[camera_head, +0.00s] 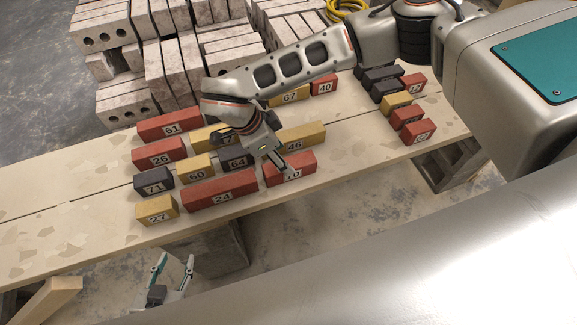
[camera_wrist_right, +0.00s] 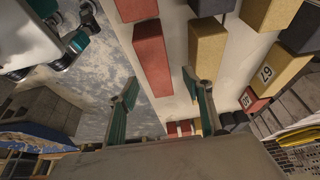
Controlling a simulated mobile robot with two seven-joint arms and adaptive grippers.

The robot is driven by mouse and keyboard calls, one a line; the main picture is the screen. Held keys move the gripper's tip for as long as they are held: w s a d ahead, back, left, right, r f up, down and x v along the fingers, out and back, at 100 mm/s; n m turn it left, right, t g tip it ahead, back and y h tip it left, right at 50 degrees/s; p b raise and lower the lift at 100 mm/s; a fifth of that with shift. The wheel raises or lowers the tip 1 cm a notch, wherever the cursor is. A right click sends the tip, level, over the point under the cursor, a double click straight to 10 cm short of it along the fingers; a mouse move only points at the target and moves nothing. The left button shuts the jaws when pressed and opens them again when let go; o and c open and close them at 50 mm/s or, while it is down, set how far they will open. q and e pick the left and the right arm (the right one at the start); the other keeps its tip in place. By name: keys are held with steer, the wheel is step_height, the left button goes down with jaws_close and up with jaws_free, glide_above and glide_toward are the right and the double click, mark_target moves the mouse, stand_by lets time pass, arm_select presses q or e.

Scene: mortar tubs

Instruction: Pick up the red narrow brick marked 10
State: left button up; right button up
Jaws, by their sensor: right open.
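The red narrow brick marked 10 (camera_head: 303,166) lies on the plank in the front row, with its label partly covered by my right gripper's finger. My right gripper (camera_head: 275,163) hangs just over it, pointing down. In the right wrist view the open fingers of my right gripper (camera_wrist_right: 159,78) are spread, and a red brick (camera_wrist_right: 152,55), which looks like the same one, shows between them. I cannot tell whether they touch it. My left gripper (camera_head: 175,262) is low in front of the plank, apart from the bricks; its fingers stand apart and empty.
The red brick marked 24 (camera_head: 220,189) lies left of brick 10. The yellow brick marked 46 (camera_head: 305,137) lies close behind it, also in the right wrist view (camera_wrist_right: 207,50). Dark brick 64 (camera_head: 232,162) is at the back left. The plank's front edge is near; bare plank lies right of brick 10.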

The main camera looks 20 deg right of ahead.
mark_target(290, 163)
steer(key=x, duration=0.5)
steer(key=shift+s+d+f+b, duration=0.1)
steer(key=shift+s+f+b, duration=0.1)
steer(key=shift+s+b, duration=0.1)
steer(key=shift+w, duration=0.1)
jaws_close()
